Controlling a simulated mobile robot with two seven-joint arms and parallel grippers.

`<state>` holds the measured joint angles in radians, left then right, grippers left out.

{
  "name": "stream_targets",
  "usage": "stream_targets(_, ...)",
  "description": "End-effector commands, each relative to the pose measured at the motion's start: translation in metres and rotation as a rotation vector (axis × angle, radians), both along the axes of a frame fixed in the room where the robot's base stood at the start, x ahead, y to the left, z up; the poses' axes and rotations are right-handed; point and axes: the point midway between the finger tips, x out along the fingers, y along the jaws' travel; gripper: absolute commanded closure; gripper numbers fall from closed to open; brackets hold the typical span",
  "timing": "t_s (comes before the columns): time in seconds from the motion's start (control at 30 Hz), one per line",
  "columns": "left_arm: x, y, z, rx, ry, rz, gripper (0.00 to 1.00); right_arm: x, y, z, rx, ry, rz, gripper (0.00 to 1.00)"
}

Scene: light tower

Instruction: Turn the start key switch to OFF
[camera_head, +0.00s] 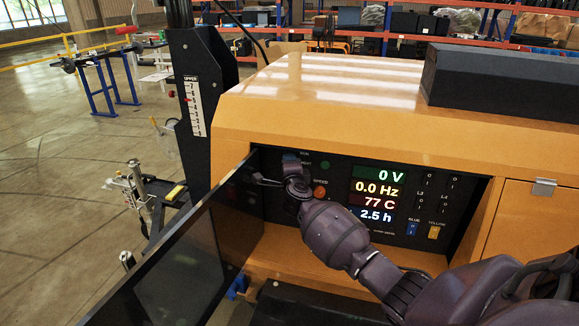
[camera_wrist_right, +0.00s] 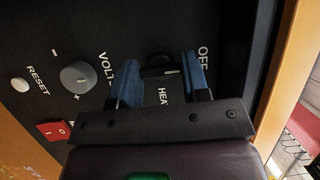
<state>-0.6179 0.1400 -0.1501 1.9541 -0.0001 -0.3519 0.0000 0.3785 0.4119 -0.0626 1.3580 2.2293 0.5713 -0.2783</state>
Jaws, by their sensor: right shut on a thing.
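The start key switch (camera_wrist_right: 158,66) is a dark knob on the black control panel (camera_head: 335,165). In the right wrist view it sits between the blue fingers of my right gripper (camera_wrist_right: 165,78), which is shut on it. The word OFF is printed beside the right finger, and part of the word HEAT shows below the switch. The direction the switch points is hard to tell. In the head view my right gripper (camera_head: 291,160) is at the panel's upper left, and my wrist hides the switch. My left gripper is not in view.
Lit displays (camera_head: 378,195) read 0 V, 0.0 Hz, 77 C and 2.5 h. An orange-red lamp (camera_head: 320,192) is close to my wrist. A dark open door (camera_head: 185,255) stands left of the panel recess. A grey knob (camera_wrist_right: 78,77) and red rocker switch (camera_wrist_right: 54,130) lie left of my gripper.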

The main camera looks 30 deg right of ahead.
Motion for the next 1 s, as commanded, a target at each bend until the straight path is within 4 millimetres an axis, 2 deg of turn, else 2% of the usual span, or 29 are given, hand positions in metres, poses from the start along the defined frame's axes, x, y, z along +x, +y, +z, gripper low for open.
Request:
stream_targets(0.07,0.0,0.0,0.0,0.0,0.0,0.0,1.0,0.0,0.0,-0.001,-0.002,0.003,-0.001,0.81)
stream_targets(0.1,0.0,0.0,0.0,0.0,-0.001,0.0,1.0,0.0,0.0,-0.001,-0.002,0.003,-0.001,0.51)
stream_targets(0.23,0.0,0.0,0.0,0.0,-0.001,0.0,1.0,0.0,0.0,-0.001,-0.001,0.002,0.0,0.32)
stream_targets(0.5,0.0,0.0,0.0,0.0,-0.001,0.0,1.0,0.0,0.0,0.0,-0.001,0.0,0.0,0.32)
stream_targets(0.67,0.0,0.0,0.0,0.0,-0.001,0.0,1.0,-0.008,0.004,-0.001,-0.001,0.0,0.0,0.32)
stream_targets(1.0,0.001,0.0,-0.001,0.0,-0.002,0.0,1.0,-0.053,0.027,-0.001,0.0,0.001,0.002,0.32)
